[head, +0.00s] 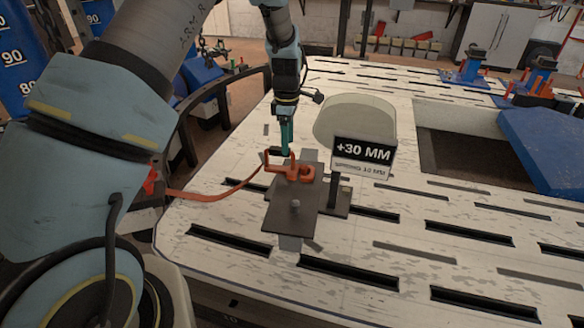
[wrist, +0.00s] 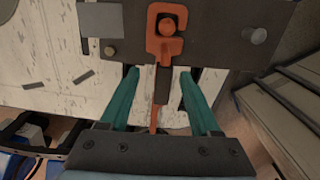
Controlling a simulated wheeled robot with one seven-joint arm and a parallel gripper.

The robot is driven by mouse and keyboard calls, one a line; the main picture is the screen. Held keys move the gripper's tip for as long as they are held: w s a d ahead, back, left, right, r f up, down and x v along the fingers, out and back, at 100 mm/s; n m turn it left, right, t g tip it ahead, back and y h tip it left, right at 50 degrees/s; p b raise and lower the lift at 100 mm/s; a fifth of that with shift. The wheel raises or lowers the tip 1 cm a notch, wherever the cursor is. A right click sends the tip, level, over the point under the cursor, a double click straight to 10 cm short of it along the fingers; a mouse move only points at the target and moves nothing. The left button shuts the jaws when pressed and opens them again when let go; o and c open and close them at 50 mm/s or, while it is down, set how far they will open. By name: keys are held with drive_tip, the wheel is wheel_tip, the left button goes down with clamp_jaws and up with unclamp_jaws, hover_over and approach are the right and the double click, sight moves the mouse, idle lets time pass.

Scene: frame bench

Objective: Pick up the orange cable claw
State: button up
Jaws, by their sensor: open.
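The orange cable claw (head: 291,169) sits on a dark metal plate (head: 289,219) on the white slotted bench. An orange strap or cable (head: 210,196) runs from it to the left, past the bench edge. In the wrist view the claw (wrist: 154,45) is a hooked orange piece around a round peg, with a dark handle part (wrist: 162,84) below it. My gripper (wrist: 158,72) is open, its two teal fingers on either side of that dark part, with gaps on both sides. In the head view my gripper (head: 286,152) points down right at the claw and partly hides it.
A "+30 MM" sign (head: 362,156) stands on a post just right of the plate. A small stud (head: 295,205) rises from the plate's near part. A rectangular opening (head: 460,158) and a blue block (head: 545,150) lie to the right. The slotted bench front is clear.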

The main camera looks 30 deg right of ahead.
sight(287, 169)
drive_tip(key=shift+s+a+f+p, duration=0.15)
drive_tip(key=shift+f+p, duration=0.1)
drive_tip(key=shift+f, duration=1.35)
drive_tip(key=shift+a+f+p, duration=0.1)
drive_tip(key=shift+f+p, duration=0.1)
drive_tip(key=shift+f, duration=1.4)
clamp_jaws()
